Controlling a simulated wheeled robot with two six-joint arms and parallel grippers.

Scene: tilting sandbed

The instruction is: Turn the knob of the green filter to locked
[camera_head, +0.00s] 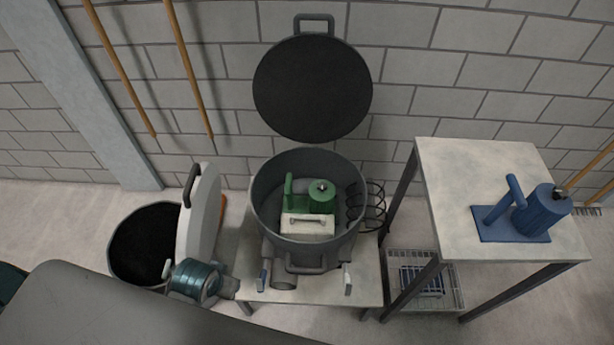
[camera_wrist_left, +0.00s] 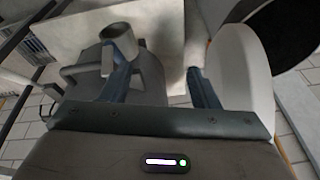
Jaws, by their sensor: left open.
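The green filter (camera_head: 320,197) stands inside an open dark grey pot (camera_head: 262,215) on a low bench. It has an upright green pipe at its left and a small dark knob (camera_head: 322,186) on top. I cannot tell the knob's setting at this size. My left gripper (camera_head: 236,287) is low, left of the pot's front, outside it and apart from the filter. In the left wrist view my open left gripper (camera_wrist_left: 158,78) has nothing visible between its fingers. The pot (camera_wrist_left: 150,80) shows beyond the left finger there. My right gripper is not in view.
A white block with a handle (camera_head: 307,224) is in the pot before the filter. The pot's round dark lid (camera_head: 312,88) is raised behind. A pale lid (camera_head: 197,222) stands by a black bin (camera_head: 143,240) at left. A blue filter (camera_head: 540,208) stands on the right table (camera_head: 450,175).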

